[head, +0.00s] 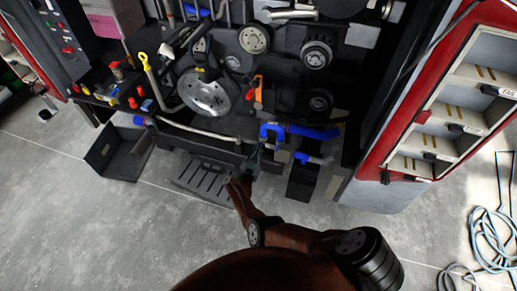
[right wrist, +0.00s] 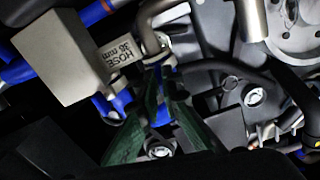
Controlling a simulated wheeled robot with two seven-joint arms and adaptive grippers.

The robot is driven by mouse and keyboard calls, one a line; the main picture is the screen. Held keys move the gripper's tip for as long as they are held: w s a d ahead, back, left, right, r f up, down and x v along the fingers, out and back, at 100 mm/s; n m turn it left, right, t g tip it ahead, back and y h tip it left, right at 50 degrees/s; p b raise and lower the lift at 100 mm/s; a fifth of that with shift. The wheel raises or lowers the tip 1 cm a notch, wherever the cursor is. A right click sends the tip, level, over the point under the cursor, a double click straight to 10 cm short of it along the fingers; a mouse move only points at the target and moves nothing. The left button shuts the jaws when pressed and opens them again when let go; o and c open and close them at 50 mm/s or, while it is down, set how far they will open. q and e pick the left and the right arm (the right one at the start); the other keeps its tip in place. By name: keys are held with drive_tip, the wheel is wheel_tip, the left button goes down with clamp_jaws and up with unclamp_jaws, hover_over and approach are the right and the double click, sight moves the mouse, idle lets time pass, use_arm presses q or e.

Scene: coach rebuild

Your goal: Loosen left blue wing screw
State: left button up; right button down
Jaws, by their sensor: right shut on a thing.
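My right gripper (head: 256,158) reaches into the lower front of the open engine bay, just below a blue clamp-like part (head: 271,131). In the right wrist view its two green fingers (right wrist: 162,76) close in at the clamp on a metal hose end, next to a tag reading "HOSE 36 mm" (right wrist: 120,54). They are shut on a small part there, which appears to be a blue wing screw (right wrist: 162,113); blue shows between the fingers, but the fingers hide much of it. Another blue part (right wrist: 112,108) shows just left of the fingers. My left gripper is not in view.
A grey block (right wrist: 65,55) stands close left of the fingers. Pulleys (head: 254,40) and a large metal disc (head: 205,92) lie behind. A blue hose (head: 312,132) runs to the right. A red-framed shelf unit (head: 440,125) stands right.

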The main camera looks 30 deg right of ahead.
drive_tip(key=shift+f+n, duration=0.15)
drive_tip(key=shift+n, duration=0.15)
drive_tip(key=c, duration=2.1)
unclamp_jaws()
